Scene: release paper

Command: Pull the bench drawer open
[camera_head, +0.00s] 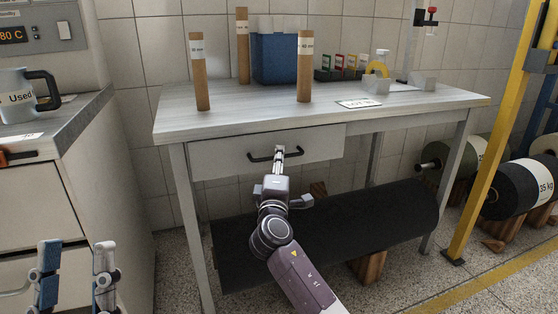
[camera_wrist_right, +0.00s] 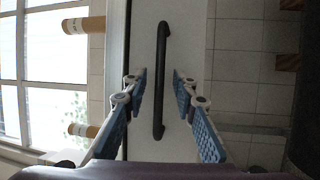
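The bench drawer (camera_head: 220,158) sits under the left part of the grey-topped bench (camera_head: 200,122) and looks shut. Its black bar handle (camera_head: 262,158) is on the drawer front, and it also shows in the right wrist view (camera_wrist_right: 162,50). My right gripper (camera_head: 279,152) is at the handle. In the right wrist view its blue-padded fingers (camera_wrist_right: 158,88) are spread on either side of the handle, with a visible gap on each side. My left gripper (camera_head: 76,250) is at the lower left, fingers apart and empty, well away from the drawer.
Brown tubes (camera_head: 200,75) and a blue bin (camera_head: 276,58) stand on the bench. A big black roll (camera_head: 390,215) lies below the drawer. A counter (camera_head: 70,125) with a grey mug (camera_head: 15,95) is at left. A yellow post (camera_head: 495,130) stands at right.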

